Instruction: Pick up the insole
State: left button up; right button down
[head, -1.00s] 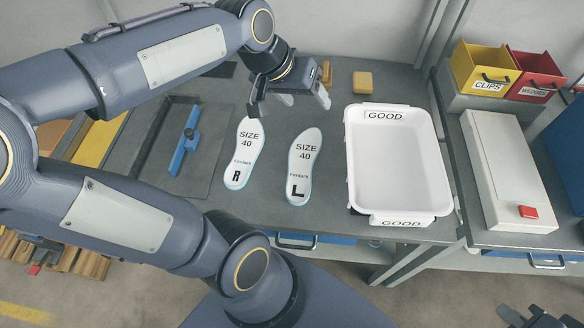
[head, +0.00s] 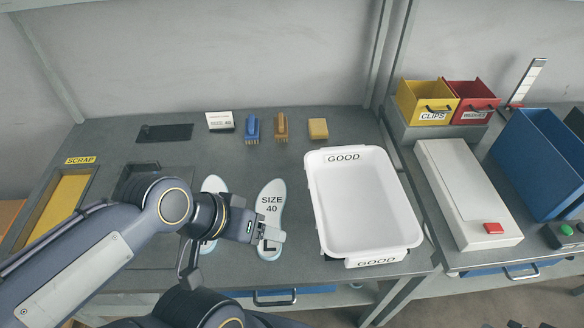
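Two pale insoles lie on the grey table in the head view. The right-hand insole (head: 271,197), marked SIZE 40, has its lower part covered by my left gripper (head: 270,240). The left-hand insole (head: 214,185) is mostly hidden behind my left arm; only its toe end and a bit of its heel show. My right gripper is not in view.
A white tray (head: 314,205) labelled GOOD stands just right of the insoles. A blue brush (head: 252,128), a brown brush (head: 281,126), a yellow block (head: 318,129) and a white box (head: 219,121) stand behind. A yellow SCRAP bin (head: 58,205) is at left.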

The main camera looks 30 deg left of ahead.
aim_at(270, 203)
jog(key=k+j+u, duration=0.1)
jog(key=u, duration=0.9)
jog(key=k, duration=0.05)
